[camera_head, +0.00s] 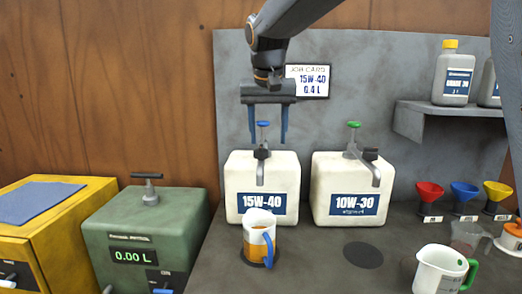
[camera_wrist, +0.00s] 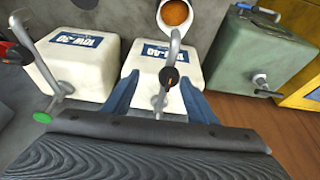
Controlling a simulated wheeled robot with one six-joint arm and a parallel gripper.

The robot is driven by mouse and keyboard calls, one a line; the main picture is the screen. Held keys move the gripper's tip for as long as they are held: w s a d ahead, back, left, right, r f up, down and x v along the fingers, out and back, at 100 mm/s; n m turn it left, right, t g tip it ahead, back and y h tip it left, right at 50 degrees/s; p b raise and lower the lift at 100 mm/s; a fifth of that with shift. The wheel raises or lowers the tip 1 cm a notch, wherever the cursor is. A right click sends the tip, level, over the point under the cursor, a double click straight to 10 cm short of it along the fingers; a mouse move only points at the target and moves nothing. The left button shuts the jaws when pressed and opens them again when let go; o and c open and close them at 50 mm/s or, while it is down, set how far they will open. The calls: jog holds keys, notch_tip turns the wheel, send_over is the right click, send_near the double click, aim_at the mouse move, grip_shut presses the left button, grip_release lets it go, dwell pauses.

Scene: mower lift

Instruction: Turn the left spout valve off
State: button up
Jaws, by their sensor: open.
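The left jug (camera_head: 240,180), white and labelled 15W-40, carries a blue-topped pump (camera_head: 263,125) with a metal spout (camera_head: 260,174). Its dark valve (camera_head: 262,153) sits on the spout; in the wrist view the valve (camera_wrist: 170,76) has an orange-red mark. My gripper (camera_head: 267,138) is open above this jug, its blue fingers on either side of the pump. In the wrist view the spout and valve lie between the fingers, with no clear contact. A white measuring jug (camera_head: 258,217) with a blue handle and amber oil stands below the spout.
The 10W-30 jug (camera_head: 326,175) with a green-topped pump (camera_head: 354,125) stands close at right. A green waste-oil box (camera_head: 180,216) is at left. A green-handled jug (camera_head: 430,270) and coloured funnels (camera_head: 465,192) are at right. A job card (camera_head: 313,81) reads 15W-40, 0.4 L.

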aim_at(261, 146)
jog(key=w+f, duration=0.1)
jog(key=w+a+f+p, duration=0.1)
jog(key=w+a+f, duration=0.1)
jog(key=w+f, duration=0.1)
dwell(0.6)
jog(key=shift+s, duration=0.1)
jog(key=c, duration=1)
jog(key=shift+c, duration=0.2)
